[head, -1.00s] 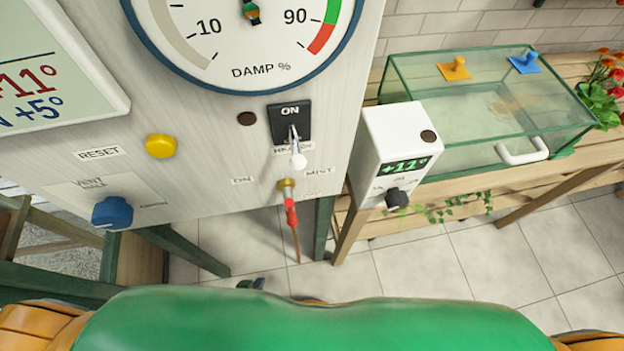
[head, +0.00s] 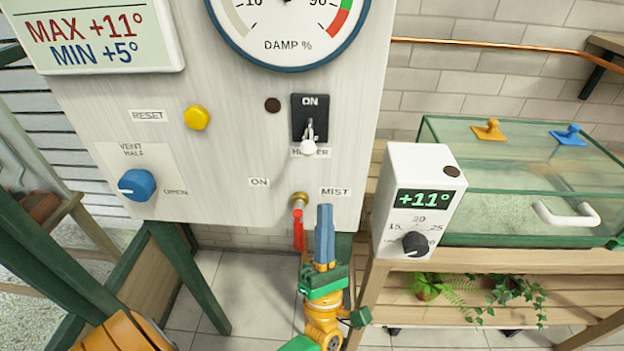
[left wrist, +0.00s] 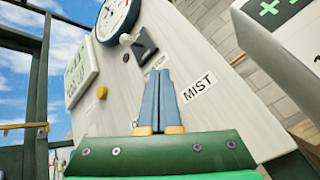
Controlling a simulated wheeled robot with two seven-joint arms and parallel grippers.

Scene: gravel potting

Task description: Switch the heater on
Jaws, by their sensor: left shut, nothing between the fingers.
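The heater switch (head: 309,135) is a black plate marked ON at its top, with a metal lever ending in a white knob. The lever points down over the HEATER label. In the left wrist view the switch plate (left wrist: 146,46) and its white knob show beyond my fingertips. My left gripper (head: 325,208) is shut and empty, its blue fingers pointing up. It is below the switch and a little to the right, beside the red mist valve handle (head: 298,229). In the left wrist view the shut fingers (left wrist: 158,72) show near the MIST label. My right gripper is not in view.
The panel also bears a yellow RESET button (head: 196,117), a blue vent knob (head: 137,185) and a damp gauge (head: 288,30). A white thermostat box (head: 425,165) reading +11° stands to the right, by a glass case (head: 520,180).

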